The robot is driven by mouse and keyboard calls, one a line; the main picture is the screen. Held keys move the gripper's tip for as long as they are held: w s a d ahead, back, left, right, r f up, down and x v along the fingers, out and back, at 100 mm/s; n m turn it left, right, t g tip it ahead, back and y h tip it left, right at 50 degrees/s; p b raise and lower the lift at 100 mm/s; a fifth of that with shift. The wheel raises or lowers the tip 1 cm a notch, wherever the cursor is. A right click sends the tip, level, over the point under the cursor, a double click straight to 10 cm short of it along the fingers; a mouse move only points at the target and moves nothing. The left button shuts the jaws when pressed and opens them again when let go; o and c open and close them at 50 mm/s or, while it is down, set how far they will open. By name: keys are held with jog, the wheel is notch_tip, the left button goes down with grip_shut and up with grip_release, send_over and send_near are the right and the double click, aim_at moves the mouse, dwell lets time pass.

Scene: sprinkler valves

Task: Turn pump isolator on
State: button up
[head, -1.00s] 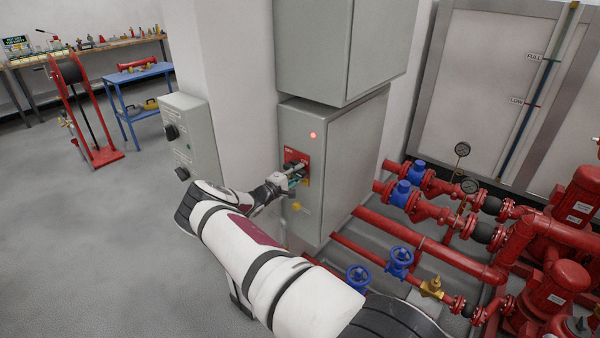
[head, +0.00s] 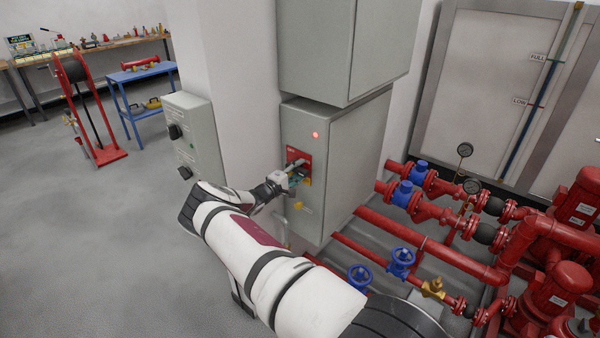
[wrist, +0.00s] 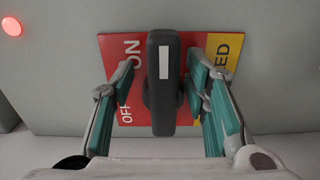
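The pump isolator is a grey cabinet (head: 335,165) with a red and yellow plate (head: 304,158) on its front. In the wrist view the plate (wrist: 128,62) reads OFF and ON on red, with part of a word on yellow. A dark grey rotary handle (wrist: 163,88) with a white stripe lies across the plate, its striped end at the top of the wrist picture, near ON. My gripper (wrist: 160,105) is open, with one teal-padded finger on each side of the handle. A gap shows on the left; whether the right finger touches is unclear. In the head view my gripper (head: 290,178) partly hides the handle.
A red lamp (head: 315,134) glows above the plate, and a yellow knob (head: 298,205) sits below. Another grey cabinet (head: 315,50) hangs directly above. A control box (head: 193,140) is on the left. Red pipes (head: 420,245) with blue valves run at right.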

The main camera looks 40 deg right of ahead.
jog(key=shift+s+f, duration=0.15)
jog(key=s+a, duration=0.1)
jog(key=a, duration=1.1)
jog(key=shift+d, duration=0.1)
dwell(0.5)
